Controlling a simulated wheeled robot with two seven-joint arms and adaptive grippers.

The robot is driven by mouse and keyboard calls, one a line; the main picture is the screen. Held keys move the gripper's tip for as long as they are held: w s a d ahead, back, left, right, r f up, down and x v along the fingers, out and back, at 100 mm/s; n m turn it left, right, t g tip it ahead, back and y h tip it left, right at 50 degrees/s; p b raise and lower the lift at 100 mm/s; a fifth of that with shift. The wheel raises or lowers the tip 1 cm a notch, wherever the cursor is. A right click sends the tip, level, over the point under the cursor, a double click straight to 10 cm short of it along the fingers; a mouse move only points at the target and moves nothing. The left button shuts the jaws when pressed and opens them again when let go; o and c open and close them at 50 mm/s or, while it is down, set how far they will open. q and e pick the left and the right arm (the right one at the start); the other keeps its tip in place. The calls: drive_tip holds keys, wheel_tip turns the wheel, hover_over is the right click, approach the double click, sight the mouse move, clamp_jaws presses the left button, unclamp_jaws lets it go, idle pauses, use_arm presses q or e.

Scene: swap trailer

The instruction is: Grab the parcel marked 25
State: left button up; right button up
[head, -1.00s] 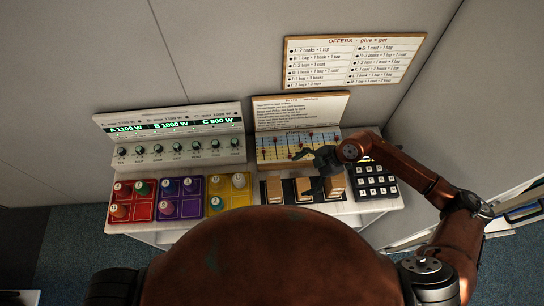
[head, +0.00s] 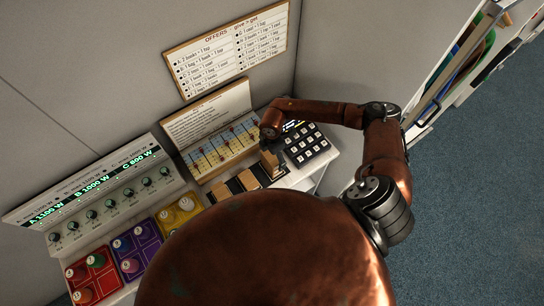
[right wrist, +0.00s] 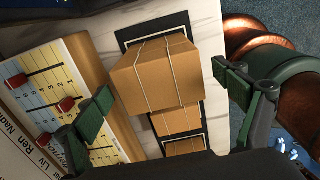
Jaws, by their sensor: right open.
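Three brown parcels stand in a row on a dark strip on the counter. In the head view they are the left parcel (head: 221,190), the middle parcel (head: 248,180) and the right parcel (head: 270,162). I can read no number on any of them, so I cannot tell which is marked 25. My right gripper (head: 270,138) is over the right parcel. In the right wrist view the open right gripper (right wrist: 167,98) has its green fingers either side of the nearest, string-tied parcel (right wrist: 157,75), with gaps. Two more parcels (right wrist: 178,122) show beyond it. My left gripper is out of view.
A slider board (head: 220,145) stands close behind the parcels, and a black keypad (head: 306,145) is to their right. Colored trays with pegs (head: 135,245) and a dial panel (head: 105,200) are to the left. An offers board (head: 228,48) hangs on the wall.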

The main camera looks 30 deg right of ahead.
drive_tip(key=shift+f, duration=0.15)
drive_tip(key=shift+c, duration=0.2)
drive_tip(key=c, duration=1.2)
drive_tip(key=shift+c, duration=0.4)
